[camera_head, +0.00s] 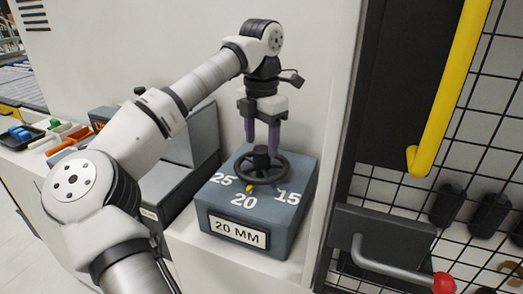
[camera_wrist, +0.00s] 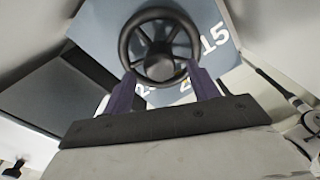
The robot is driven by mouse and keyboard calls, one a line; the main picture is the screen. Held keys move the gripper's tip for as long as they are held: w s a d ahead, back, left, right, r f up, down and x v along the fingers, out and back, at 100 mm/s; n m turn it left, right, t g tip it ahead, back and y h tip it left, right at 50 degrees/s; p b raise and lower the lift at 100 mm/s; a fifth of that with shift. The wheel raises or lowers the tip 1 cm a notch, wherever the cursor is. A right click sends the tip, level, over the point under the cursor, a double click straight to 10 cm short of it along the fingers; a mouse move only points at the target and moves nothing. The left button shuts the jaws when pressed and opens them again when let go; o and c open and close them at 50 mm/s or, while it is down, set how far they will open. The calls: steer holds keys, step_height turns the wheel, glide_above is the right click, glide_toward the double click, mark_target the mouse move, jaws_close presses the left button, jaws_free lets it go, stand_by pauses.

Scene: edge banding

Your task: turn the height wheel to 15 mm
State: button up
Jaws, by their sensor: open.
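The black height wheel (camera_head: 262,168) lies flat on top of a blue-grey box (camera_head: 290,228). The box top carries the marks 25, 20 and 15, and its front plate (camera_head: 238,232) reads "20 MM". A small yellow pointer (camera_head: 250,187) on the wheel's front side points toward the 20. My gripper (camera_head: 262,146) points down over the wheel with purple fingers apart, close to the hub. In the wrist view the wheel (camera_wrist: 158,30) shows its spokes and hub, with the fingers (camera_wrist: 160,88) at its near side. Whether they touch the wheel I cannot tell.
A grey sloped unit (camera_head: 180,165) stands left of the box. A tray with coloured parts (camera_head: 58,138) is farther left. At right are a wire grid (camera_head: 490,150), a yellow bar (camera_head: 448,95) and a lever with a red knob (camera_head: 444,283). A pale wall stands behind.

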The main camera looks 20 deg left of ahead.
mark_target(262, 149)
steer(key=shift+f+p, duration=0.3)
steer(key=shift+f, duration=1.75)
steer(key=shift+c, duration=0.5)
steer(key=c, duration=0.9)
steer(key=shift+n, duration=0.3)
steer(key=n+b, duration=0.3)
steer(key=n, duration=0.2)
steer(key=shift+n, duration=0.3)
steer(key=n+b, duration=0.1)
steer(key=n, duration=0.4)
steer(key=shift+n, duration=0.3)
steer(key=shift+r+b, duration=0.1)
steer(key=shift+b, duration=0.2)
